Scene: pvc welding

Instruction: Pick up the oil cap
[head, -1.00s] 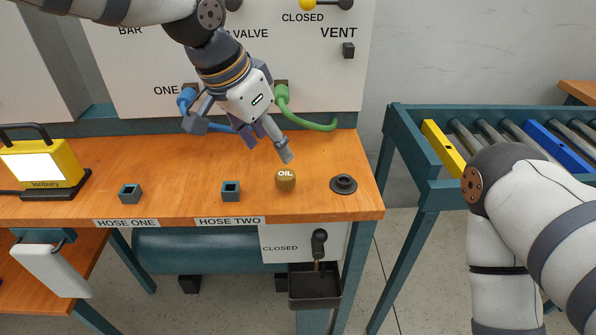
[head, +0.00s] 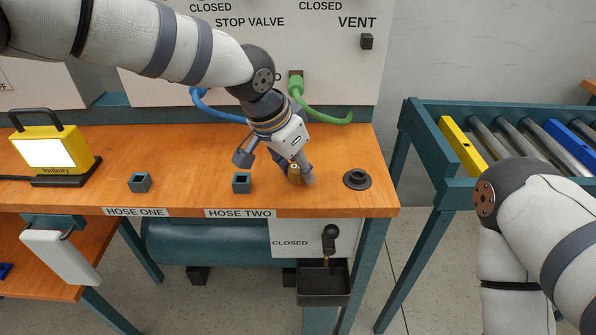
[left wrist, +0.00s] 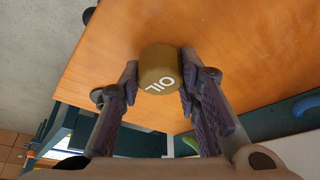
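The oil cap (head: 295,177) is a brownish-gold cylinder marked OIL, near the right end of the wooden bench. In the head view my left gripper (head: 300,174) is over it and hides most of it. In the left wrist view the oil cap (left wrist: 160,72) lies between the two fingers of the left gripper (left wrist: 158,65). The right-hand finger is against or very close to it, and a narrow gap shows at the left-hand finger, so the gripper looks open around the cap. My right gripper is out of view.
A black ring-shaped fitting (head: 357,179) sits just right of the cap on the bench (head: 190,150). Two dark square sockets (head: 242,183) stand to the left. A green hose (head: 325,115) and a blue hose (head: 215,110) hang behind. A roller conveyor (head: 480,125) is at right.

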